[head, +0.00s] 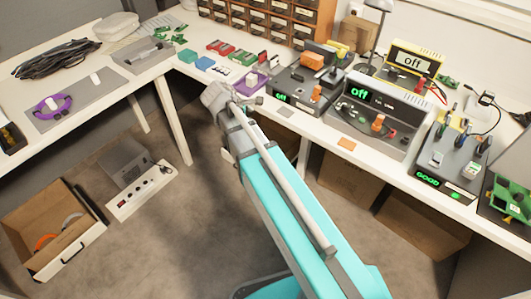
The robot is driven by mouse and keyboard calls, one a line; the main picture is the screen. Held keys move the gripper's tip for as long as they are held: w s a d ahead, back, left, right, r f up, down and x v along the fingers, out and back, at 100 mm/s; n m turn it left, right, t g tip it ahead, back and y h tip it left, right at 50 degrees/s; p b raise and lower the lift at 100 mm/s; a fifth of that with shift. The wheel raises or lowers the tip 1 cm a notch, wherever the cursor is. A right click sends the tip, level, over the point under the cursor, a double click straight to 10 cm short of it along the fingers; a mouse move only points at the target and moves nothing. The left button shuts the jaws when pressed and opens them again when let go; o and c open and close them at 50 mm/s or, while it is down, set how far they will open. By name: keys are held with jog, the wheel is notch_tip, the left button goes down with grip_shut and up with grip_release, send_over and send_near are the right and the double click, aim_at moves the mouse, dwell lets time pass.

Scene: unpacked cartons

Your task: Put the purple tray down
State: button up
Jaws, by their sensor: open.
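The purple tray (254,80) rests on the white bench close to its front edge, in the corner where the two benches meet. A small light item seems to lie on it. My gripper (246,98) is at the tray's near side, at the end of my turquoise arm. It is open. My wrist hides part of the tray's near edge, and I cannot tell whether the fingers touch the tray.
Blue blocks (203,63) and a white board lie left of the tray. A dark grey station (293,92) stands close on its right. A purple ring-shaped item (47,108) lies on a grey mat on the left bench.

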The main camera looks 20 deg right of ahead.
jog(key=s+f+m+g+y, duration=0.1)
jog(key=s+f+m+y, duration=0.1)
jog(key=s+m, duration=0.5)
jog(key=s+d+f+m+g+y, duration=0.1)
jog(key=s+f+m+g+y, duration=0.1)
jog(key=s+m+y, duration=0.3)
jog(key=s+m, duration=0.2)
jog(key=s, duration=0.1)
jog(key=shift+s+d, duration=0.3)
jog(key=shift+f, duration=0.1)
jog(key=shift+c, duration=1.2)
jog(key=shift+w+n, duration=0.3)
jog(key=shift+w, duration=0.15)
jog(key=w+a+r+n+t+h, duration=0.2)
jog(key=w+a+r+n+h, duration=0.1)
jog(key=w+n, duration=0.5)
jog(key=w+a+r+n+t+h, duration=0.3)
jog(key=w+a+r+n+h, duration=0.1)
jog(key=w+n, duration=0.4)
jog(key=w+a+r+n+t+h, duration=0.3)
jog(key=w+r+n, duration=0.1)
jog(key=w+n, duration=0.5)
jog(key=shift+w+a+h, duration=0.2)
jog(key=shift+w+h, duration=0.2)
jog(key=shift+w, duration=0.05)
